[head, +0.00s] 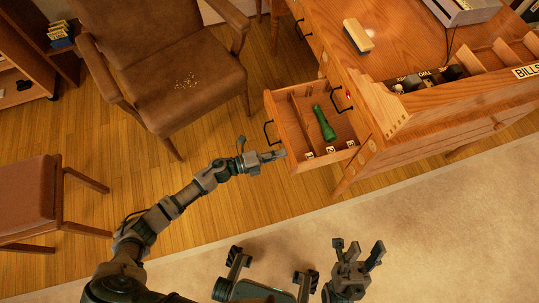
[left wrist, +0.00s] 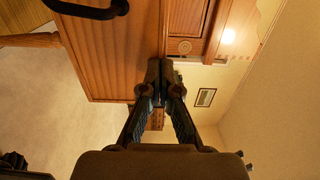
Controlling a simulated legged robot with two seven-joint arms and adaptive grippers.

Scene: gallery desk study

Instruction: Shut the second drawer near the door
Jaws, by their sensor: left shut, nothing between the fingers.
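The open wooden drawer (head: 290,164) sticks out from the desk's end. Inside it are dividers, a green bottle-like object (head: 323,123) and small white number tags. Its black handle (head: 268,133) is on its front face. My left gripper (head: 281,154) is shut and empty, with its fingertips at the near corner of the drawer front; I cannot tell whether they touch. In the left wrist view, the shut fingers (left wrist: 165,72) are beside a wooden drawer face (left wrist: 120,55) with a black handle (left wrist: 92,9). My right gripper (head: 357,250) is open and empty, above the carpet.
The wooden desk (head: 400,40) carries a whitish block (head: 358,35), a grey device (head: 462,10) and an organizer marked BILLS. Another handle (head: 303,28) shows farther along the desk. A brown armchair (head: 175,85) stands left of the drawer. Open floor lies below the drawer.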

